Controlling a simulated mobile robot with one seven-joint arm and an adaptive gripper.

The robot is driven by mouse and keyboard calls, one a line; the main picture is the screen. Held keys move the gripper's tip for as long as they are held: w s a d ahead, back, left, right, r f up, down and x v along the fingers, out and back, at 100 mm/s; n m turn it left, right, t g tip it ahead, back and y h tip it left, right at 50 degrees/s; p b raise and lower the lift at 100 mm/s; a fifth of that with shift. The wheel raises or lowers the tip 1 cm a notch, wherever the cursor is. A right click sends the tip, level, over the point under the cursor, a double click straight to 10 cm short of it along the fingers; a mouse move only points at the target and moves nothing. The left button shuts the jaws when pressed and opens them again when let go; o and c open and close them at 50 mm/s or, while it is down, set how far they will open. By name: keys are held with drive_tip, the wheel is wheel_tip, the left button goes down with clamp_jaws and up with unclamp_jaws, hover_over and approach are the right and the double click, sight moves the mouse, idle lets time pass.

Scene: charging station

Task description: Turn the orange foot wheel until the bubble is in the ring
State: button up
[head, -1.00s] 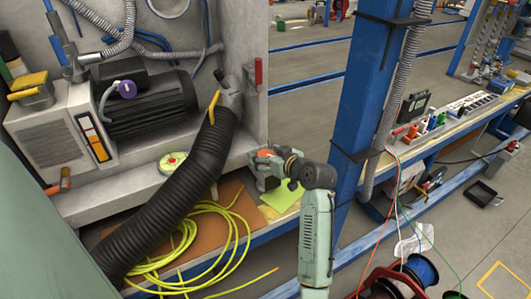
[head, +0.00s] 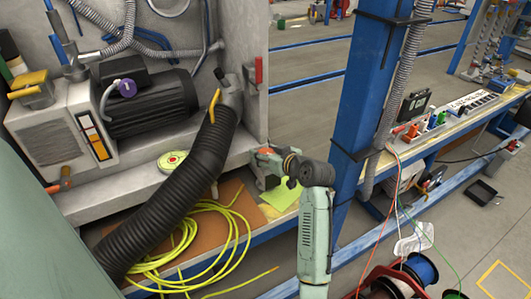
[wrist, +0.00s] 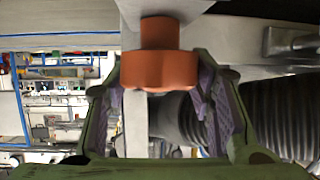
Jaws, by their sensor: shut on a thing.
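The orange foot wheel (head: 264,151) is at the right front corner of the machine's base, mostly hidden by my gripper in the head view. In the wrist view the wheel (wrist: 158,70) fills the upper middle, on a stem under a grey part. My gripper (wrist: 163,85) is shut on the wheel, with one purple-padded finger on each side. My gripper also shows in the head view (head: 268,160). A round yellow-green level (head: 172,161) with a red ring lies on the base ledge. Its bubble is too small to make out.
A thick black hose (head: 175,195) runs down in front of the ledge, close to the level. A yellow cable coil (head: 200,240) lies below it. A blue post (head: 365,90) stands right of my arm. Another orange wheel (head: 66,178) is at the base's left corner.

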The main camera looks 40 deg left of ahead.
drive_tip(key=shift+c, duration=0.7)
drive_tip(key=m+t+p, duration=0.1)
drive_tip(key=m+t+h+p, duration=0.1)
drive_tip(key=p, duration=0.1)
drive_tip(key=shift+s+r+t, duration=0.1)
drive_tip(key=shift+r+t, duration=0.1)
drive_tip(key=shift+t, duration=0.2)
drive_tip(key=shift+f+m+t+h+p, duration=0.2)
drive_tip(key=shift+m+t+h+p, duration=0.75)
drive_tip(key=shift+m, duration=0.35)
drive_tip(key=shift+w, duration=0.2)
drive_tip(key=o, duration=1.2)
drive_tip(key=shift+c, duration=0.2)
drive_tip(key=shift+s+d, duration=0.1)
drive_tip(key=v, duration=1.1)
drive_tip(key=shift+s+d, duration=0.25)
drive_tip(key=shift+s, duration=0.05)
